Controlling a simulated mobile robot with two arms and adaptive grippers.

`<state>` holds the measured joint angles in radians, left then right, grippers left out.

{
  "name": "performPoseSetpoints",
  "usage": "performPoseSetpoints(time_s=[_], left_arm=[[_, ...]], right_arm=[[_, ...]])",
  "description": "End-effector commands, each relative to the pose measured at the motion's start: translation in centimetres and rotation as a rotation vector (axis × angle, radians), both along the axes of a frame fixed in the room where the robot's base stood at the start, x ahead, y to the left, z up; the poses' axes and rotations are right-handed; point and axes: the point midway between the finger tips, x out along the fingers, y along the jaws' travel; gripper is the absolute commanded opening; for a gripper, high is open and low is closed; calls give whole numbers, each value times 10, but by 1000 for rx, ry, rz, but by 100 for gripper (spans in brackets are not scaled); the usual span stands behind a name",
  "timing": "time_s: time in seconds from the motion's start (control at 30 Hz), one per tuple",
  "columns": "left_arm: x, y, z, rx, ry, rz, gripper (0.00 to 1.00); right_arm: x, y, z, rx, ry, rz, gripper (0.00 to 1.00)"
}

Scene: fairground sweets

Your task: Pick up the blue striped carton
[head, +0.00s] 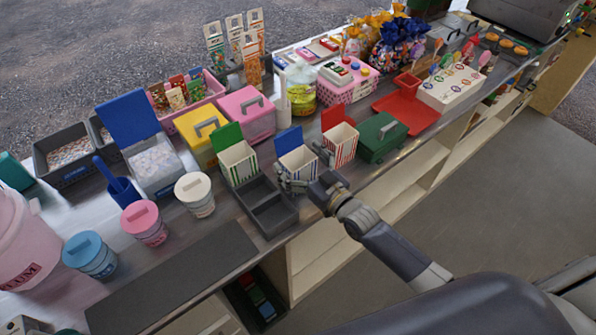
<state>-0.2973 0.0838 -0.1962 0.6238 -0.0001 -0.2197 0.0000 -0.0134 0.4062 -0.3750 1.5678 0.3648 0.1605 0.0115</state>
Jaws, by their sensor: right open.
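The blue striped carton (298,161) stands upright on the counter with its blue lid (288,140) raised open. It is between the green-lidded carton (238,162) on its left and the red striped carton (340,142) on its right. My right gripper (305,172) is open at the front of the blue striped carton, with one finger near its lower left side and the other near its right side. I cannot tell whether the fingers touch it. Part of its lower front is hidden by the gripper. My left gripper is not in view.
A green box (381,138) stands to the right, past the red striped carton. A dark mat (172,284) covers the front left counter. The floor right of the counter is clear.

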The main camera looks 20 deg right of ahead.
Motion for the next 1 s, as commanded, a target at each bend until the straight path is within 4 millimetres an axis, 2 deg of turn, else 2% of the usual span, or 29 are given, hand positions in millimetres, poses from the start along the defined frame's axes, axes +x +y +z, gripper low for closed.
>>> performPoseSetpoints(time_s=[0.1,0.13,0.3,0.77,1.0], left_arm=[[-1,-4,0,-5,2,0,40],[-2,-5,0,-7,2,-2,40],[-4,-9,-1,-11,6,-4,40],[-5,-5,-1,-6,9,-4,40],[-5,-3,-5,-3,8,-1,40]], right_arm=[[0,0,0,0,0,0,94],[0,0,0,0,0,0,90],[0,0,0,0,0,0,52],[0,0,2,0,0,0,52],[0,0,20,0,-3,0,52]])
